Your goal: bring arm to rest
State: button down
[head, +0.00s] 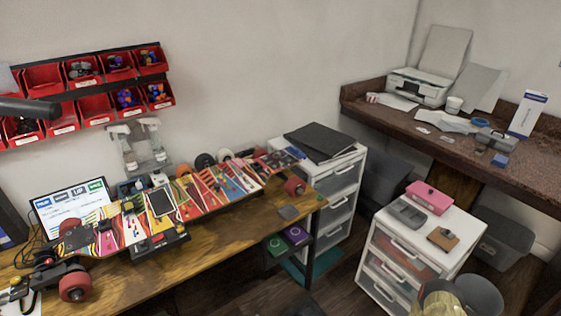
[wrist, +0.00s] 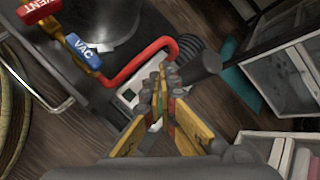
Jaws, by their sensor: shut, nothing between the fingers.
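My gripper (wrist: 163,85) shows in the wrist view, its two yellow-and-grey fingers brought together at the tips with nothing between them. It points down over the dark wood floor and a pump-like device with a red hose (wrist: 135,66). The gripper is apart from the workbench and the drawers. In the head view I cannot make out the gripper.
White drawer units stand at the right, one bearing a pink box (head: 428,197). In the wrist view, a blue VAC handle (wrist: 83,46) and drawers (wrist: 270,80) lie near the gripper.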

jog(key=s+a+r+n+g+y, duration=0.2)
jog(key=s+a+r+g, duration=0.1)
jog(key=s+a+r, duration=0.3)
jog(key=s+d+r+n+g+h, duration=0.1)
jog(key=s+r+n+g, duration=0.15)
jog(key=r, duration=1.05)
jog(key=s+r+n+g+h+p, duration=0.15)
jog(key=r+n, duration=0.25)
jog(key=r, duration=1)
jog(key=s+d+r+n+g+h, duration=0.1)
jog(key=r+n+g+h, duration=0.15)
jog(key=r, duration=1.05)
jog(key=s+a+r+n+t+h, duration=0.1)
jog(key=s+r+n+t, duration=0.1)
jog(key=r, duration=0.8)
jog(key=s+a+r+n+t+h, duration=0.1)
jog(key=s+a+r+n+t, duration=0.1)
jog(key=r, duration=0.9)
jog(key=s+a+r+n+t+h+p, duration=0.1)
jog(key=s+r+t, duration=0.4)
jog(key=r, duration=0.5)
jog(key=s+n+h, duration=0.1)
jog(key=n, duration=0.1)
jog(key=shift+a+r+n, duration=0.4)
jog(key=shift+f, duration=0.15)
